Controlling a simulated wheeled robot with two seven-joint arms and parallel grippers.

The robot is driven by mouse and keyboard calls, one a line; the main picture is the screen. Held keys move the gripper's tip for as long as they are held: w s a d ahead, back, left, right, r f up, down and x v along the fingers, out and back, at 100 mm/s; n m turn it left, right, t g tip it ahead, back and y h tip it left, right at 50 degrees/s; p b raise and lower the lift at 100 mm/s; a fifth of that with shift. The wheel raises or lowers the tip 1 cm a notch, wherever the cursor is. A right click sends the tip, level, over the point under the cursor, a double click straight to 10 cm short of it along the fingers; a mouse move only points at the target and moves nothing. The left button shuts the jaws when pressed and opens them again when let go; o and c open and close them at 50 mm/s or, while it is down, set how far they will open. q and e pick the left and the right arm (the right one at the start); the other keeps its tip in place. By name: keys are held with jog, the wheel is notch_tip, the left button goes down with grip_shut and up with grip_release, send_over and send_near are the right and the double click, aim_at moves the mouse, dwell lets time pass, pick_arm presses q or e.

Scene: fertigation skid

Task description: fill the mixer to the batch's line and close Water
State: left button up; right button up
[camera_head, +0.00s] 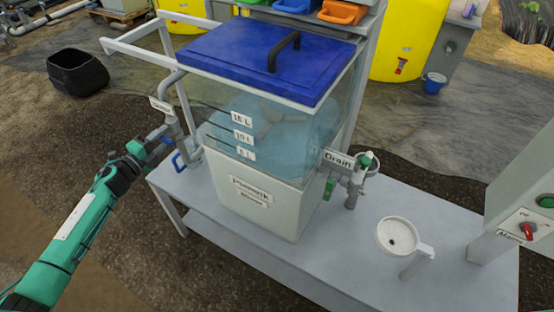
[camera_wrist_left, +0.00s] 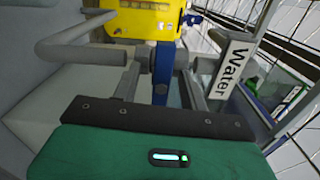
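The mixer (camera_head: 262,197) is a clear-walled tank with a blue lid (camera_head: 262,55) and lines marked 15 L, 10 L and 5 L. Bluish water (camera_head: 290,135) shows inside; I cannot tell exactly which line its surface meets. The Water label (camera_head: 160,105) hangs on the inlet pipe left of the tank, and also shows in the left wrist view (camera_wrist_left: 232,66). My left gripper (camera_head: 158,143) is at the Water valve. In the left wrist view its fingers (camera_wrist_left: 160,85) stand apart, with the blue valve handle (camera_wrist_left: 161,72) between them. My right gripper is out of view.
A Drain valve (camera_head: 358,172) with a green handle sticks out right of the tank. A white funnel-like cup (camera_head: 398,236) stands on the grey bench (camera_head: 440,280). A control box (camera_head: 528,205) with a red knob is at far right. A black bucket (camera_head: 77,75) lies on the ground.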

pick_arm(q)
jog(key=v, duration=0.7)
jog(key=shift+p, duration=0.4)
dwell(1.2)
